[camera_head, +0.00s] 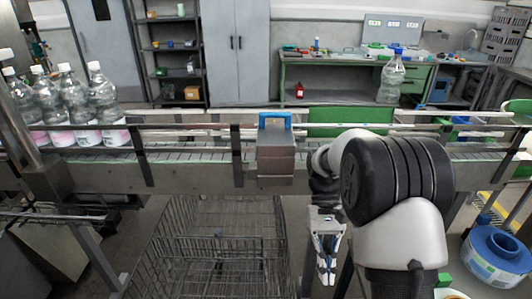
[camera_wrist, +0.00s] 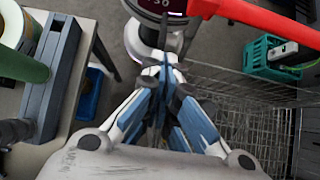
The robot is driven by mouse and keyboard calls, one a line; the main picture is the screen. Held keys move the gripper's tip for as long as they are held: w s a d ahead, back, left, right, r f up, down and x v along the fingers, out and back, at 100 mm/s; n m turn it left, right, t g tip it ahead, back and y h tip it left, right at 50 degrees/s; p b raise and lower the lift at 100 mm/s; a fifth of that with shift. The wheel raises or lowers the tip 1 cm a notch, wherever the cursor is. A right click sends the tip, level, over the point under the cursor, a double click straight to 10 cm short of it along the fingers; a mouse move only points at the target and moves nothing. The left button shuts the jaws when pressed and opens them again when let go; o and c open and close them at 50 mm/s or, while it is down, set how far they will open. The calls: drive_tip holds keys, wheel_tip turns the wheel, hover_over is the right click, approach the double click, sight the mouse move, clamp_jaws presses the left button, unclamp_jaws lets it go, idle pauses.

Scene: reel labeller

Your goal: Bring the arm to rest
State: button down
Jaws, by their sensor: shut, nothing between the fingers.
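My gripper (camera_head: 328,272) hangs at the end of my arm in the head view, pointing down in front of the conveyor and to the right of the wire cart. Its fingers are together, with nothing between them. In the wrist view my gripper (camera_wrist: 165,72) shows blue and white fingers closed towards each other. My arm's white and black links fill the right centre of the head view and hide part of the conveyor.
The conveyor (camera_head: 190,178) runs across the head view, with several clear bottles (camera_head: 103,95) at left and one bottle (camera_head: 391,80) at right. A wire cart (camera_head: 215,245) stands below. A blue reel (camera_head: 497,255) lies at lower right. A red bar (camera_wrist: 262,17) crosses the wrist view.

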drive_tip(key=s+r+t, duration=0.6)
drive_tip(key=s+r, duration=0.1)
drive_tip(key=r, duration=0.4)
drive_tip(key=s+r+t, duration=0.2)
drive_tip(key=s+t, duration=0.5)
drive_tip(key=s, duration=0.2)
